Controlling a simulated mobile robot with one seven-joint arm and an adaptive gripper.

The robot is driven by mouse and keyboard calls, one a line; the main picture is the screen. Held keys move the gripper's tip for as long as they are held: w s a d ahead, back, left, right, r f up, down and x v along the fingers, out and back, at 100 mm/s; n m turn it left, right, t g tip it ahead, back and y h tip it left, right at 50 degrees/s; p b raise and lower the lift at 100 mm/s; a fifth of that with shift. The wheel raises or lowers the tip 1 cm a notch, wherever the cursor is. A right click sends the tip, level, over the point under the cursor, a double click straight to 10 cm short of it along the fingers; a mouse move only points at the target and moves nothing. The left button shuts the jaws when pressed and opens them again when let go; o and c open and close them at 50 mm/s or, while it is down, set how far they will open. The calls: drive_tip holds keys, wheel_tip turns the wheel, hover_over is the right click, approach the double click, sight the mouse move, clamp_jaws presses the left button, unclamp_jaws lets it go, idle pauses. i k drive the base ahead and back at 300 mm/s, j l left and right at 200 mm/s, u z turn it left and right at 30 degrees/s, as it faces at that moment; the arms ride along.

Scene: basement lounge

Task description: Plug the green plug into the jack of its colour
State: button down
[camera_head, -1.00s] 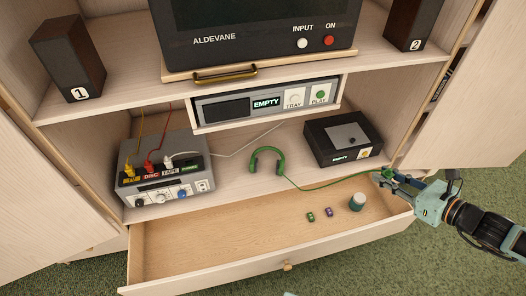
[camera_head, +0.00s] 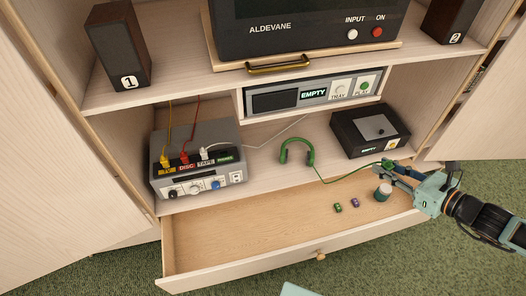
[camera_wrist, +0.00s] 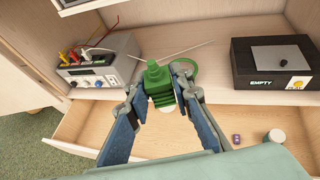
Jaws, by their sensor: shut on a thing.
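My gripper (camera_head: 393,168) is shut on the green plug (camera_wrist: 160,84), which sticks out ahead between the fingertips in the wrist view. The plug is held above the right part of the open drawer. A green cord (camera_head: 345,176) runs left from it to green headphones (camera_head: 297,150) on the shelf. The grey jack box (camera_head: 197,153) stands at the left of the shelf. Yellow, red and white plugs sit in its labelled jacks. A green label (camera_head: 225,156) marks the rightmost position. I cannot make out the hole there. The box also shows in the wrist view (camera_wrist: 98,64).
A black box (camera_head: 370,130) reading EMPTY stands at the shelf's right. A player (camera_head: 312,92) hangs above. A thin white cord crosses the shelf.

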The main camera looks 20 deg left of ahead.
sight(225, 156)
drive_tip(key=k+j, duration=0.1)
drive_tip(key=j, duration=0.3)
drive_tip(key=k+j, duration=0.15)
drive_tip(key=j, duration=0.25)
drive_tip(key=k+j, duration=0.1)
drive_tip(key=j, duration=0.3)
